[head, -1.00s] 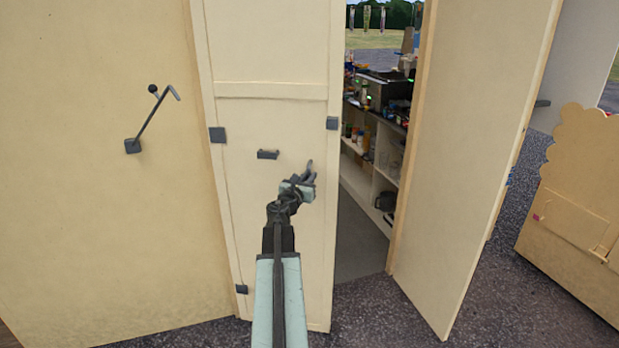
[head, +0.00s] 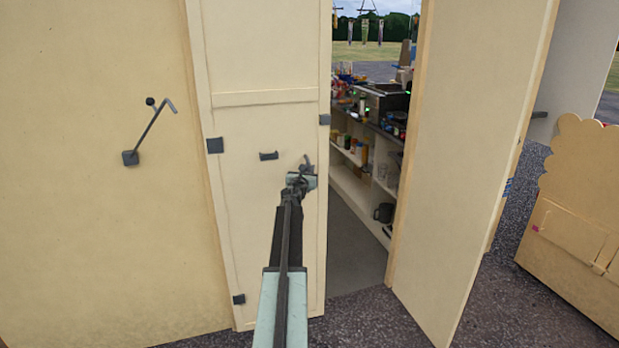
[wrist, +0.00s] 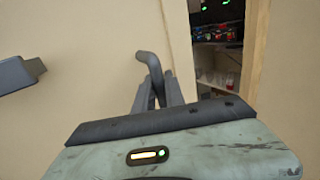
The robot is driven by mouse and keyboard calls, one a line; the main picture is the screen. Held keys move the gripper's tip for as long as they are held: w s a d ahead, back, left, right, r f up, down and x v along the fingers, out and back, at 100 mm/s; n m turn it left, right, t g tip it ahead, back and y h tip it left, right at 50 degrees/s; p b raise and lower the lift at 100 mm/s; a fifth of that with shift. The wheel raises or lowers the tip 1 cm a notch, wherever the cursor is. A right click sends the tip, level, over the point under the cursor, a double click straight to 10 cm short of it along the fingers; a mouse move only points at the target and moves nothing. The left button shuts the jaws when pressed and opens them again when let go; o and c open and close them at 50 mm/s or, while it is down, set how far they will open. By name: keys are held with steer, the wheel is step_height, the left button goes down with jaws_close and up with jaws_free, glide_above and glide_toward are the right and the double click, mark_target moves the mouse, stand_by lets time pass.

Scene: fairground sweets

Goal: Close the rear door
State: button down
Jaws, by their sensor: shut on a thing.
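The rear door appears to be the cream panel (head: 268,60) left of the opening in the head view, with dark fittings on its edges. It stands ajar, and the stall's inside shows past its right edge. A dark bent handle (wrist: 148,62) rises from between my fingers in the wrist view. My gripper (head: 303,173) is shut on this handle, at the door's right side. It also shows in the wrist view (wrist: 157,92). The handle's lower part is hidden by the fingers.
A second cream panel (head: 470,140) stands angled outward right of the opening. Inside are shelves (head: 350,187) with jars and equipment. A crank-like rod (head: 150,132) is on the left wall. A scalloped cream board (head: 575,220) stands at the right. Dark gravel is clear at front right.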

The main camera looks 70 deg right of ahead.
steer(key=shift+w+d, duration=0.55)
steer(key=shift+d, duration=0.15)
steer(key=shift+w+d, duration=0.5)
steer(key=shift+d, duration=0.2)
steer(key=c, duration=1.4)
jaws_free()
steer(key=shift+w, duration=0.1)
steer(key=a, duration=0.7)
steer(key=shift+s+a, duration=0.35)
steer(key=shift+a, duration=0.05)
